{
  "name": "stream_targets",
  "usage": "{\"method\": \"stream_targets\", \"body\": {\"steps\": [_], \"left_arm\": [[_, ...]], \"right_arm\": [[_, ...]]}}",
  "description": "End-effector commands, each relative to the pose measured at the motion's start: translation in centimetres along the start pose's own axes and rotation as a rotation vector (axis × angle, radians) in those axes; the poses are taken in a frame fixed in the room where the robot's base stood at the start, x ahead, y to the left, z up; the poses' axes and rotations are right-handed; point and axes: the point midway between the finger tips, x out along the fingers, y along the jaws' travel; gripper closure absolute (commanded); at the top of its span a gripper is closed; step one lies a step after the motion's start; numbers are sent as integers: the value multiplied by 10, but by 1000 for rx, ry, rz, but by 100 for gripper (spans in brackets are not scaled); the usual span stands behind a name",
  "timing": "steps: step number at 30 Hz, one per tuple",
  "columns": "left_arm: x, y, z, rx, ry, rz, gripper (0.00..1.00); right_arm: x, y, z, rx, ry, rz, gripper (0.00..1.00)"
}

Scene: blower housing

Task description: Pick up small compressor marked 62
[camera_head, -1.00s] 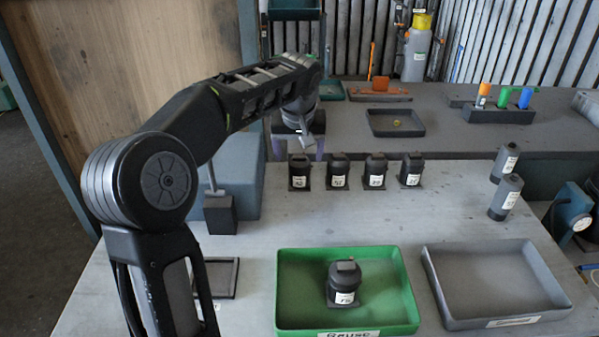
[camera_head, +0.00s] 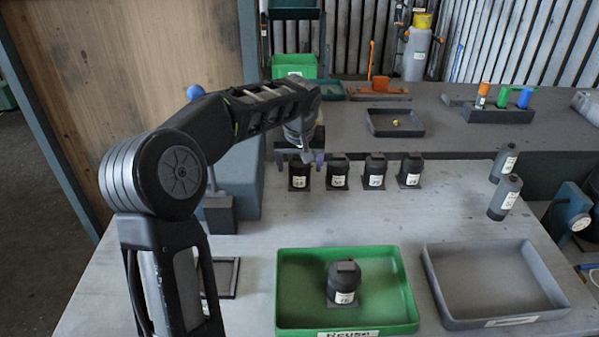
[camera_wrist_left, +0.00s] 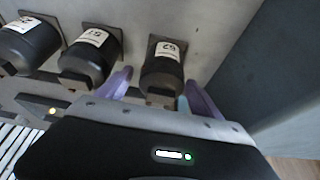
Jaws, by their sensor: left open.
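Several small black compressors stand in a row at the back of the table. The leftmost compressor (camera_head: 299,178) has a white label, too small to read surely. In the left wrist view this compressor (camera_wrist_left: 162,72) sits between my purple fingers, its label facing the camera. My left gripper (camera_head: 300,158) is open, pointing down over it, one finger to each side, and I see no clear contact. The fingers also show in the left wrist view (camera_wrist_left: 159,80). Another black compressor (camera_head: 344,280) stands in the green tray. My right gripper is out of view.
The green tray (camera_head: 398,310) is at the front, with a grey empty tray (camera_head: 495,285) to its right. Two grey cylinders (camera_head: 505,196) stand at the right. A neighbouring compressor (camera_head: 337,177) stands close to the right. The table middle is clear.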

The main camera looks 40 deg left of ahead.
Motion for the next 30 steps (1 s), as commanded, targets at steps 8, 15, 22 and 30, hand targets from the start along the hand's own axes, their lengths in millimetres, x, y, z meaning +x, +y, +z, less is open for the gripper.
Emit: {"method": "stream_targets", "body": {"steps": [8, 15, 22, 30], "left_arm": [[0, 0, 0, 0, 0, 0, 25], [0, 0, 0, 0, 0, 0, 36], [0, 0, 0, 0, 0, 0, 55], [0, 0, 0, 0, 0, 0, 77]], "right_arm": [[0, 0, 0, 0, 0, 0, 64], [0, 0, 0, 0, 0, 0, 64], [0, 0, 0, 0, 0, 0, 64], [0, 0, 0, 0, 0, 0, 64]]}}
